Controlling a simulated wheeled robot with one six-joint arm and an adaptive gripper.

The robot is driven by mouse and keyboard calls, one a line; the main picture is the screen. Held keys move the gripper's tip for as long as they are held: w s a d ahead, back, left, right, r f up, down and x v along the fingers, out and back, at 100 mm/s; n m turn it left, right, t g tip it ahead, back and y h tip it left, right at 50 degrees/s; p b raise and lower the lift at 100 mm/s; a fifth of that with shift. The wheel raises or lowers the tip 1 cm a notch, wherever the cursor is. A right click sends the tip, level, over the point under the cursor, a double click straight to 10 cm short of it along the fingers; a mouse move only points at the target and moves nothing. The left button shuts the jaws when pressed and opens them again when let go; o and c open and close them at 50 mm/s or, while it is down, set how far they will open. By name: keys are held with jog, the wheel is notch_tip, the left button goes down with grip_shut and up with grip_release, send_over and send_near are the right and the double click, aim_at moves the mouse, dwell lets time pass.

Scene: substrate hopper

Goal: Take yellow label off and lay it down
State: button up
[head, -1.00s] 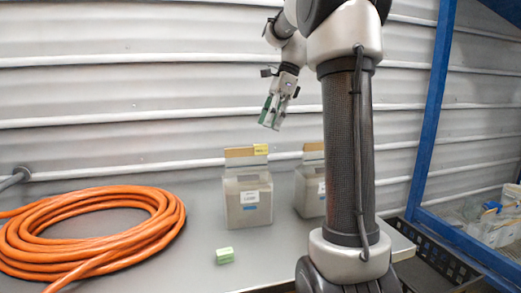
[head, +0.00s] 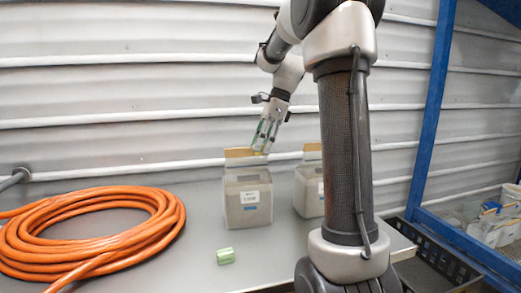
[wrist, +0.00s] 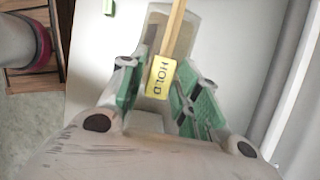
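The yellow label (wrist: 160,77), printed HOLD, sits on the tan top edge (wrist: 174,30) of a bag in the wrist view. That grey bag (head: 248,200) stands upright on the table in the head view, with a white tag on its front. My gripper (head: 262,147) is at the top right of this bag and hides the label there. In the wrist view, my gripper (wrist: 155,95) is open, with one green-padded finger on each side of the label. I see gaps between the fingers and the label.
A second similar bag (head: 309,190) stands just right of the first, partly behind my arm. A small green block (head: 225,256) lies in front on the grey table (head: 185,262). A coiled orange hose (head: 95,263) fills the left side. A corrugated wall stands behind.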

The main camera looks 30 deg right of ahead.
jog(key=shift+c, duration=1.4)
notch_tip(320, 180, up, 17)
dwell(0.5)
